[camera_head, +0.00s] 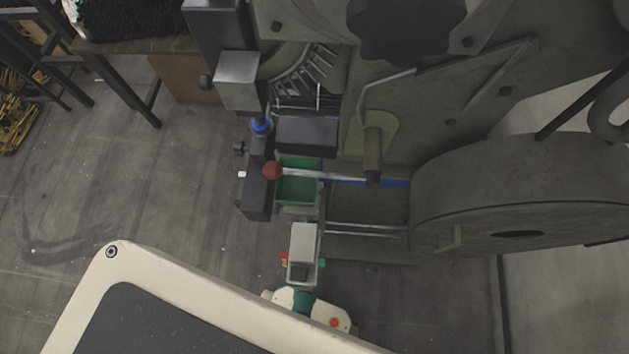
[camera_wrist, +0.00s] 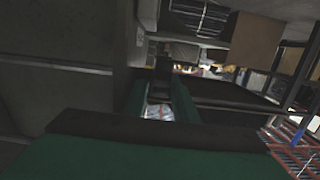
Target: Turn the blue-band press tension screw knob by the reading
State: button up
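The large grey press (camera_head: 470,110) fills the right of the head view, with a blue strip (camera_head: 397,183) on it. A dark, scalloped knob-like disc (camera_head: 405,22) sits at its top. A blue round part (camera_head: 260,125) and a small dark knob (camera_head: 239,148) sit on the press's left side. I cannot tell which is the tension screw knob, and no reading is legible. In the wrist view, my gripper (camera_wrist: 160,88) shows two green fingers apart, with a pale patch seen between them. Its fingertips are dark and unclear, and I see no knob between them.
A red ball (camera_head: 272,170) ends a silver lever crossing above a green tray-like part (camera_head: 298,188). A big round wheel housing (camera_head: 520,205) stands at the right. A dark table frame (camera_head: 130,100) is at upper left. Bare floor (camera_head: 110,190) lies left of the press.

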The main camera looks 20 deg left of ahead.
jog(key=shift+s+a, duration=0.1)
jog(key=shift+s, duration=0.05)
jog(key=shift+s, duration=0.45)
jog(key=v, duration=1)
jog(key=shift+w, duration=0.15)
